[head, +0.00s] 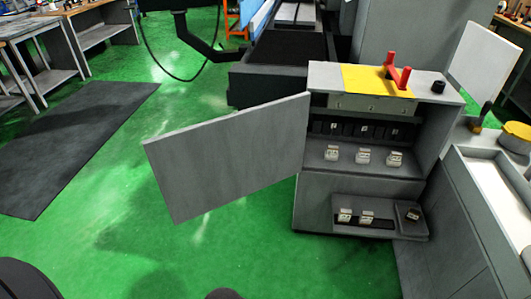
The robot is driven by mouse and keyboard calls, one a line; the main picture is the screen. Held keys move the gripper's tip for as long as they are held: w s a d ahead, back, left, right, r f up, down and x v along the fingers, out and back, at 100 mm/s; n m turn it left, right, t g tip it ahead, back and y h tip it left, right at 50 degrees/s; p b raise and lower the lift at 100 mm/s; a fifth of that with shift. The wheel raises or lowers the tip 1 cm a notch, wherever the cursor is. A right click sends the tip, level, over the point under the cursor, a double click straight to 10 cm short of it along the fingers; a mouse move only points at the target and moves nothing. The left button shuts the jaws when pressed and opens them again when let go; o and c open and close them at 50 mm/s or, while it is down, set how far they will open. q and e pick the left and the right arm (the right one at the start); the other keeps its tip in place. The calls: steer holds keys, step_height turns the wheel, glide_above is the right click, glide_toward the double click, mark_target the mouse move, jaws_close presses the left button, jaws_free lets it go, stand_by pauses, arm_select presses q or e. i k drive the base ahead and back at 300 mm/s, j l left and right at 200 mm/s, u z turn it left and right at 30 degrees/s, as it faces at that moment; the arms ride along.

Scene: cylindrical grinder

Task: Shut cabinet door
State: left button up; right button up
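A grey cabinet (315,205) stands right of the middle in the head view, its front open toward me. A flat grey door (230,155) stands wide open, swung out to the left from the cabinet's left edge. A second light panel (485,62) stands behind the cabinet's right side; I cannot tell whether it is attached to the cabinet. Small pale blocks (363,156) sit on the inner shelf, and more sit on a lower ledge (370,232). Neither gripper is in view.
A red handle (398,76) and a yellow plate (375,80) are on the cabinet top. A grey counter (475,225) adjoins at right. A dark machine (270,78) stands behind. Green floor (130,235) is clear at left, with a black mat (70,145) beyond.

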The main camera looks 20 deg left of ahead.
mark_target(199, 168)
steer(key=j+z, duration=0.85)
steer(key=k+j+z, duration=0.15)
steer(key=j+z, duration=0.25)
